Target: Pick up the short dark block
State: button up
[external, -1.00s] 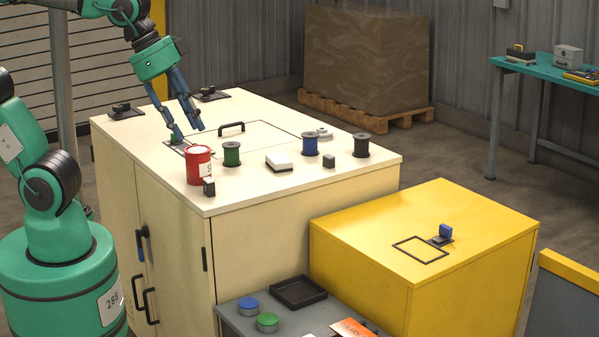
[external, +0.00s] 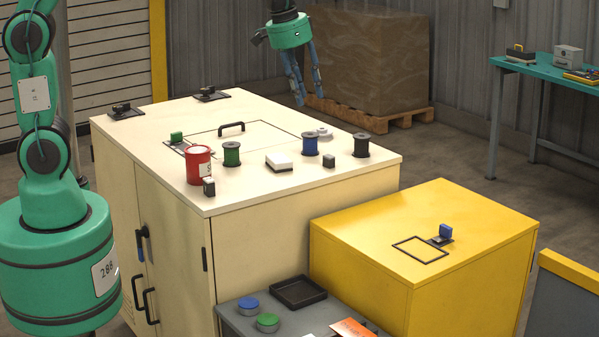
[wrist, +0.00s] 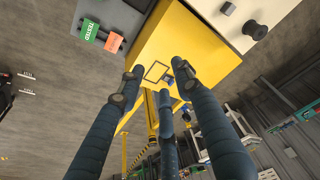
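The short dark block (external: 329,161) sits on the cream cabinet top, between the blue spool (external: 310,146) and the dark spool (external: 361,146). A small dark block (wrist: 227,8), apparently the same one, shows at the top edge of the wrist view. A taller dark block (external: 209,187) with a pale face stands by the red can (external: 199,166).
A white-topped block (external: 279,162), a green spool (external: 231,154) and a black handle (external: 231,127) are on the cabinet top. A small green block (external: 176,137) sits at its far left. The lower yellow cabinet (external: 460,212) carries a black outline and a blue block (external: 446,231).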

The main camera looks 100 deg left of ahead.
jog(key=a+f+n+p, duration=0.1)
jog(key=a+f, duration=0.3)
jog(key=a, duration=0.4)
jog(key=a+f+n+g+p, duration=0.1)
jog(key=a+f+p, duration=0.2)
jog(key=a, duration=0.5)
jog(key=w+a+f+n+p, duration=0.1)
jog(key=a+f, duration=0.5)
jog(key=a, duration=0.3)
jog(key=shift+g+p, duration=0.3)
jog(key=shift+p, duration=0.1)
jog(key=shift+f, duration=0.15)
send_over(329, 156)
jog(key=shift+s+d+f, duration=0.15)
jog(key=shift+f, duration=1.9)
jog(key=shift+s+d+f, duration=0.1)
jog(key=shift+s+f, duration=0.05)
jog(key=shift+f, duration=1.9)
jog(key=shift+f, duration=0.1)
jog(key=shift+w+a+f, duration=0.1)
jog(key=shift+a+f, duration=0.05)
jog(key=shift+f, duration=1.1)
jog(key=shift+w+a+f, duration=0.1)
jog(key=shift+f, duration=1.15)
